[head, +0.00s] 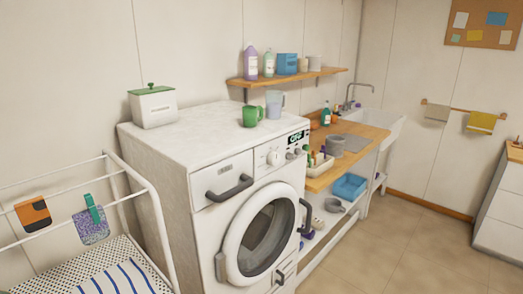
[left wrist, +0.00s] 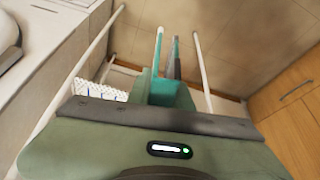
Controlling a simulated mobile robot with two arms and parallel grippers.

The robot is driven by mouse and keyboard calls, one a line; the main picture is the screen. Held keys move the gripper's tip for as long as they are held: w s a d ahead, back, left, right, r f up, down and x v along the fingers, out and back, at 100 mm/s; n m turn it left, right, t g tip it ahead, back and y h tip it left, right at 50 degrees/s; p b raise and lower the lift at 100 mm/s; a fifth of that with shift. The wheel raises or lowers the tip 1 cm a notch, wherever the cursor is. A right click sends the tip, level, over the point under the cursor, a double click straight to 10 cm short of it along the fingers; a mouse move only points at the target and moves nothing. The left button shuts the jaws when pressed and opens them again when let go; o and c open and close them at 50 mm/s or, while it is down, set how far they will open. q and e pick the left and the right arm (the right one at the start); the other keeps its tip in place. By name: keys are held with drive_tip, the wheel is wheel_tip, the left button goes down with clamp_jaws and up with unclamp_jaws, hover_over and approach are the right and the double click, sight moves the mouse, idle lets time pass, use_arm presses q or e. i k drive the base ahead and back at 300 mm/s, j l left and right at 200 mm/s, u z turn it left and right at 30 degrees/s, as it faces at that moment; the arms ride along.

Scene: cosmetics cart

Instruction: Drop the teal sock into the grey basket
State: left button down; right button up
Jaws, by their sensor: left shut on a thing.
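In the left wrist view, my left gripper (left wrist: 163,82) is shut on a teal item (left wrist: 162,92), which looks like the teal sock. Only part of the item shows, and the gripper body covers the near side. Neither gripper shows in the head view. I cannot pick out a grey basket for certain.
A white drying rack (head: 158,222) stands at left, with an orange-black cloth (head: 33,215) and a speckled cloth (head: 91,227) under a teal peg (head: 91,206). A washing machine (head: 205,150) carries a green mug (head: 250,117). Open floor (head: 405,245) lies at right.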

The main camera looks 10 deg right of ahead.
sight(332, 155)
drive_tip(key=i+l+z, duration=0.65)
drive_tip(key=z, duration=0.15)
drive_tip(key=i+l+z, duration=0.4)
drive_tip(key=i+z, duration=0.4)
drive_tip(key=i+l, duration=0.1)
drive_tip(key=i, duration=1.9)
drive_tip(key=i+u, duration=0.45)
drive_tip(key=i+l+u, duration=0.1)
drive_tip(key=i+u, duration=0.2)
drive_tip(key=u, duration=0.2)
drive_tip(key=i+l+u, duration=0.25)
drive_tip(key=u, duration=0.2)
drive_tip(key=i+l+u, duration=0.45)
drive_tip(key=k+j, duration=0.05)
drive_tip(key=k, duration=0.05)
